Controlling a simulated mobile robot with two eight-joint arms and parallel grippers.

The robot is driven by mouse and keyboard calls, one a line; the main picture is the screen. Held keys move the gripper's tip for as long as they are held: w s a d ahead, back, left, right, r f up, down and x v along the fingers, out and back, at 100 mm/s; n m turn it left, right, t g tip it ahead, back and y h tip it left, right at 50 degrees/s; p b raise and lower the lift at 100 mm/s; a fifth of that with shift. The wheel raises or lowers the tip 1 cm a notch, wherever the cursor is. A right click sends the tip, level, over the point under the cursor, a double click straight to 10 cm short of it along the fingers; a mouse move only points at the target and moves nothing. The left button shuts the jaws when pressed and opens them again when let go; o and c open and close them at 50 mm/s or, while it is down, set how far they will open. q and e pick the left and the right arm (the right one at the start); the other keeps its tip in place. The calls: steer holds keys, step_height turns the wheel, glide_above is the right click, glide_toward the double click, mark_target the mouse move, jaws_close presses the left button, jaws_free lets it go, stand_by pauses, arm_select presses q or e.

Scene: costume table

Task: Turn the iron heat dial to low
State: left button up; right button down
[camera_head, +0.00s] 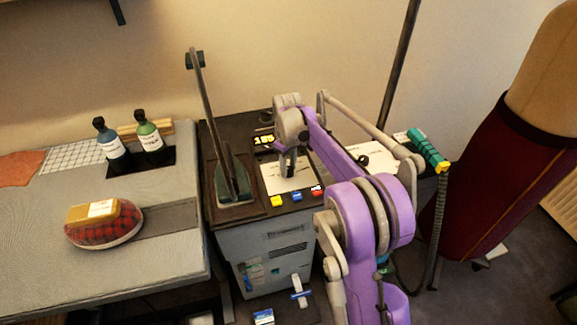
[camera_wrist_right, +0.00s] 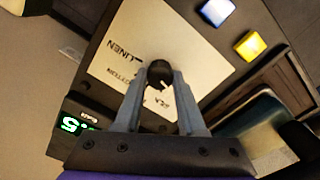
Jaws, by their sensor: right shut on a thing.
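The heat dial (camera_wrist_right: 158,70) is a small black knob on a pale plate (camera_wrist_right: 118,50) in the right wrist view. The plate carries printed words, of which LINEN and part of COTTON can be read. My right gripper (camera_wrist_right: 159,80) has its two grey fingers on either side of the knob and is shut on it. In the head view the same gripper (camera_head: 288,165) reaches down onto the plate (camera_head: 274,178) and hides the dial. Where the dial points cannot be told. My left gripper is not in view.
A lit display (camera_head: 264,140) sits behind the plate. Yellow (camera_head: 278,201), blue (camera_head: 297,196) and red (camera_head: 316,189) buttons line its front edge. The ironing table (camera_head: 60,230) at left holds two bottles (camera_head: 150,143) and a plaid cushion (camera_head: 104,231). A dress form (camera_head: 500,170) stands at right.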

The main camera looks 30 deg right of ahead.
steer(key=shift+n, duration=0.4)
steer(key=c, duration=0.5)
jaws_free()
steer(key=shift+r, duration=0.1)
step_height(320, 180, up, 11)
steer(key=shift+f+p, duration=0.2)
steer(key=shift+p, duration=0.2)
